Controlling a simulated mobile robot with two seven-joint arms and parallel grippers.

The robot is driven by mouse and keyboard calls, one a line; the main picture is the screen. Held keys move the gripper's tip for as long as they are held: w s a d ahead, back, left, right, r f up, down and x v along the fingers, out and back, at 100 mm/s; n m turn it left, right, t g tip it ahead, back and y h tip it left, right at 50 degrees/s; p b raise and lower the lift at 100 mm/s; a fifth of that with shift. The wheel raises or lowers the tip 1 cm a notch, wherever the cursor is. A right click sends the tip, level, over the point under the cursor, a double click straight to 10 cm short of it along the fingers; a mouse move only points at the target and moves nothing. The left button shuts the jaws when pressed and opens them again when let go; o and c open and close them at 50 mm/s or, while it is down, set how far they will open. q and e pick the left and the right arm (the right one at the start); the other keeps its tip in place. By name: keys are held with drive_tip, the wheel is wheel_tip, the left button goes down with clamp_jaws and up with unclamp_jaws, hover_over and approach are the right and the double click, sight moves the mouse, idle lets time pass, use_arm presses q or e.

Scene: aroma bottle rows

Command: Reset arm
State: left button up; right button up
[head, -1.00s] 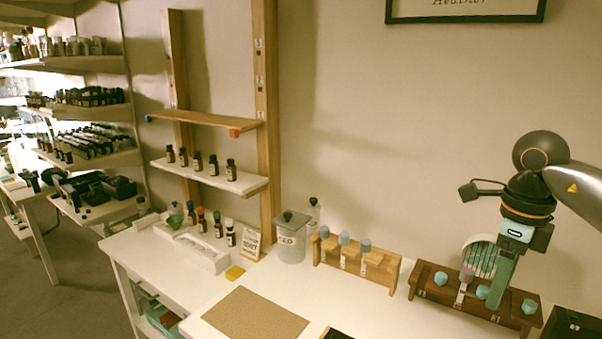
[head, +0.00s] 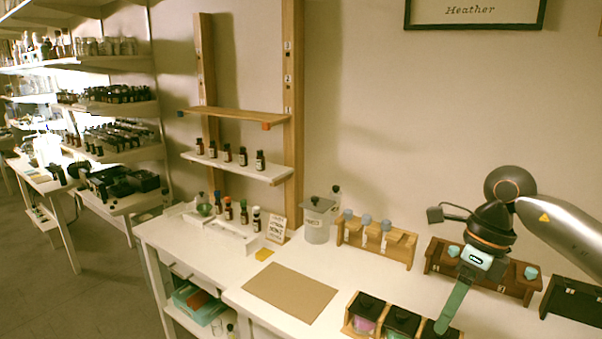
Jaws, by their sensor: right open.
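My right gripper (head: 456,300) reaches in from the right in the head view. Its teal finger points down and left over the front right of the white table, near a wooden box with dark lids (head: 401,318). The gripper is open, and I see nothing held in it. A dark wooden rack (head: 432,257) with teal-capped items stands behind the gripper, partly hidden by it. A lighter wooden rack (head: 400,247) with blue-grey caps stands to its left. My left gripper is not in view.
A brown mat (head: 290,293) lies on the white table. A lidded grey jar (head: 318,222) stands behind it. Dark bottles stand on the wall shelf (head: 236,168), and more stand in a white tray (head: 226,238). A black box (head: 573,301) sits at the right edge.

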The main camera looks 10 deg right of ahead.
drive_tip(key=s+a+f+m+t+y, duration=0.1)
drive_tip(key=a+m+y, duration=0.3)
drive_tip(key=a+y, duration=0.7)
drive_tip(key=s+a+f+m+t+y, duration=0.15)
drive_tip(key=a+m+y, duration=0.35)
drive_tip(key=a, duration=1)
drive_tip(key=w+d+f+m+t+h, duration=0.1)
drive_tip(key=d+f+m+t+h, duration=0.5)
drive_tip(key=m, duration=0.5)
drive_tip(key=w+d+f+m+t+h, duration=0.1)
drive_tip(key=w+f+m+t+h, duration=0.15)
drive_tip(key=f+m+t, duration=0.75)
drive_tip(key=s+d+f+m+g+h, duration=0.3)
drive_tip(key=s+f+m, duration=0.3)
drive_tip(key=s+f, duration=0.2)
drive_tip(key=s+d+f+m+g+h, duration=0.4)
drive_tip(key=s+f+m+g+h, duration=0.1)
drive_tip(key=s+f, duration=0.4)
drive_tip(key=shift+s+d+f+m+g, duration=0.25)
drive_tip(key=shift+f+m+g, duration=0.3)
drive_tip(key=shift+f+m, duration=0.2)
